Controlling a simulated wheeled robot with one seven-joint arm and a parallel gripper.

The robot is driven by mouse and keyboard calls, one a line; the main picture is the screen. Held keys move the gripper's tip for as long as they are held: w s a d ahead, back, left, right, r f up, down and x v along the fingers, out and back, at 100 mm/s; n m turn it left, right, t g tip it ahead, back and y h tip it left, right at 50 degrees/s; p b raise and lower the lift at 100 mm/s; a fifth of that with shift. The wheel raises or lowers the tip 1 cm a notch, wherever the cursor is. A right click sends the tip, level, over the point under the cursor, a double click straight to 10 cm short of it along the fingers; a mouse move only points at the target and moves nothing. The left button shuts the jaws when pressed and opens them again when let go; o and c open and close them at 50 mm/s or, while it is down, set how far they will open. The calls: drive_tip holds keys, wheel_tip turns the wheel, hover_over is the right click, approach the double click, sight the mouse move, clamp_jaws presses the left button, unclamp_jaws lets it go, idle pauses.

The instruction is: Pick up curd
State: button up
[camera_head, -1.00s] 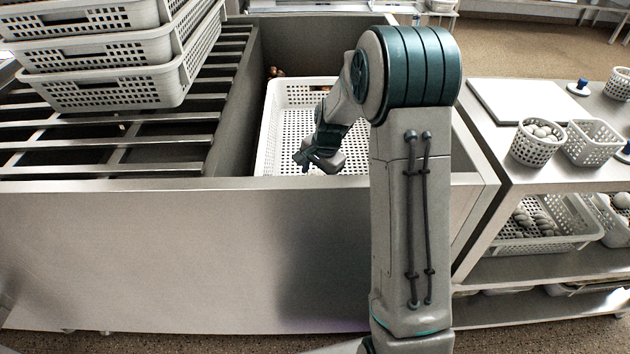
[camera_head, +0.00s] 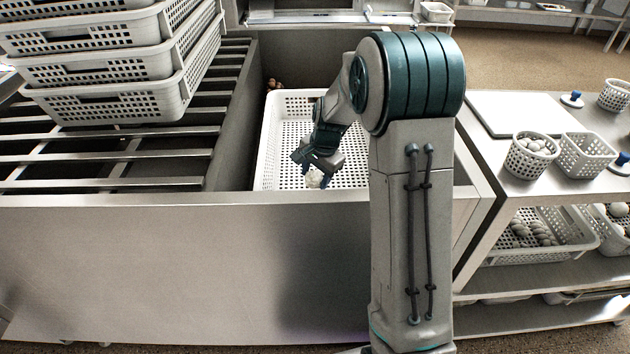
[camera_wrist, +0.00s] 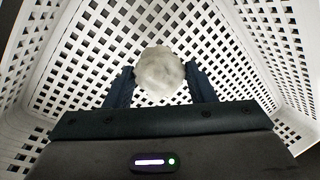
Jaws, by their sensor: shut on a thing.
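The curd is a whitish, lumpy ball. In the wrist view the curd (camera_wrist: 160,72) sits between the two dark fingers of my gripper (camera_wrist: 160,84), which is shut on it. In the head view the curd (camera_head: 315,179) shows below my gripper (camera_head: 318,172), over the near part of a white perforated basket (camera_head: 285,105). The basket stands in the metal basin, and its walls surround the gripper in the wrist view. My arm hides the basket's right side in the head view. I cannot tell whether the curd touches the basket floor.
Stacked white baskets (camera_head: 110,100) stand on metal slats at the left. The basin's front wall (camera_head: 200,260) lies in front of the basket. At the right, a side table (camera_head: 505,175) bears small baskets and a white board (camera_head: 515,115). Brown lumps (camera_head: 273,84) lie behind the basket.

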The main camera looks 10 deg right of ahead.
drive_tip(key=d+r+p, duration=0.2)
drive_tip(key=d+r, duration=0.5)
drive_tip(key=d, duration=0.4)
drive_tip(key=shift+w+d, duration=0.3)
drive_tip(key=shift+d, duration=0.05)
